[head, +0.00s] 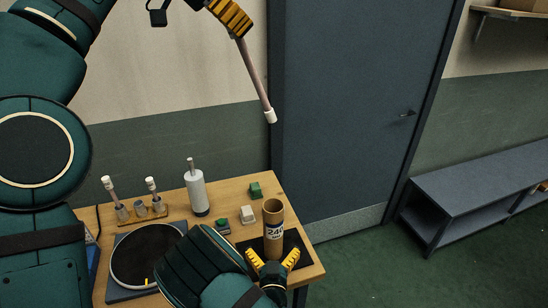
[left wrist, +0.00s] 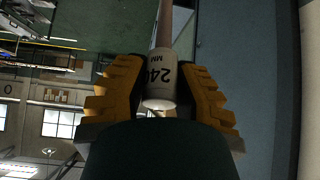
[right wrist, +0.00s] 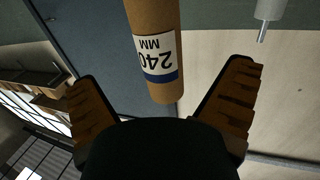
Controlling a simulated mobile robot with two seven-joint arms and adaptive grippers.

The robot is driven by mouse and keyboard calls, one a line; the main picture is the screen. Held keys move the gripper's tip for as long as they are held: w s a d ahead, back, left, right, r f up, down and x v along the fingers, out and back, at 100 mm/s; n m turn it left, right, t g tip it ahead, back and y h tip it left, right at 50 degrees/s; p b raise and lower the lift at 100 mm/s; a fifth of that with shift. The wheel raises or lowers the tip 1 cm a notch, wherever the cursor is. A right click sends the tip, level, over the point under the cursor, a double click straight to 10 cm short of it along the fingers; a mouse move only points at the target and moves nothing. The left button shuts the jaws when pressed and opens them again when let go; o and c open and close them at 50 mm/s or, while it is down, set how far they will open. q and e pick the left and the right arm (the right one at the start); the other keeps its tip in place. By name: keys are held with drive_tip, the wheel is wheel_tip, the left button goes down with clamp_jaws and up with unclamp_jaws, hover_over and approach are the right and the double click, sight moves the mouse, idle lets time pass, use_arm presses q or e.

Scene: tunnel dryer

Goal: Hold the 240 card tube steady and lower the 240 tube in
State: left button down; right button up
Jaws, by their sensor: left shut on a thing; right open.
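The 240 card tube (head: 273,226) is brown, open-topped and upright on a dark mat at the table's right end. Its white "240 MM" label also shows in the right wrist view (right wrist: 157,55). My right gripper (head: 273,260) is open, with a yellow finger on each side of the card tube's lower part; I cannot tell whether they touch. The slim pinkish 240 tube (head: 254,72) hangs tilted from my left gripper (head: 236,22), which is shut on its labelled upper end (left wrist: 160,84). Its white lower tip (head: 270,116) is well above the card tube, apart from it.
The wooden table (head: 232,194) holds a white bottle (head: 196,191), a rack of small capped tubes (head: 146,210), green and white blocks (head: 248,213) and a round dark plate (head: 146,254). A door (head: 350,100) stands behind, a grey bench (head: 470,188) at right.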

sight(273, 223)
drive_tip(key=w, duration=1)
drive_tip(key=c, duration=1.3)
drive_tip(key=shift+c, duration=0.2)
